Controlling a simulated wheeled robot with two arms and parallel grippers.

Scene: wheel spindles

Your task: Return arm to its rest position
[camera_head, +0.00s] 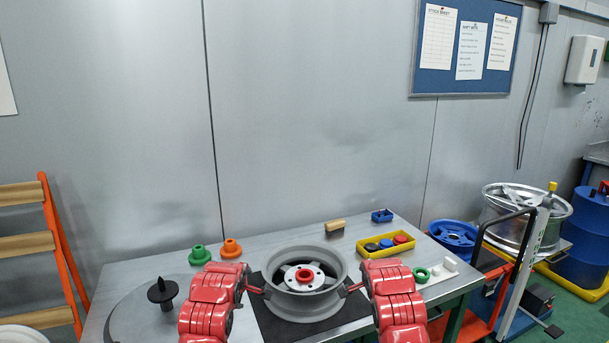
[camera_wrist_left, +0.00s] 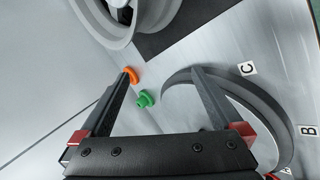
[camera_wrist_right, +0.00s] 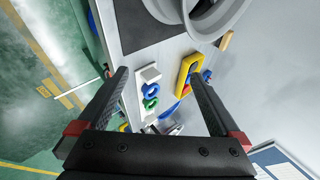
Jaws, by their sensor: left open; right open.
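A grey wheel rim (camera_head: 305,284) lies flat on a dark mat (camera_head: 272,326) on the table, with a red ring-shaped piece (camera_head: 305,275) at its hub. My left gripper (camera_head: 258,289) is beside the wheel's left side, and my right gripper (camera_head: 352,288) is beside its right side. Whether either touches the rim is unclear in the head view. In the left wrist view my left gripper (camera_wrist_left: 162,70) is open with nothing held between its fingers. In the right wrist view my right gripper (camera_wrist_right: 158,70) is open and empty too. The wheel shows past the fingers in both wrist views.
A black spindle (camera_head: 162,293) stands on the left of the table (camera_head: 120,278). Green (camera_head: 199,255) and orange (camera_head: 231,248) flanged pieces sit behind my left arm.

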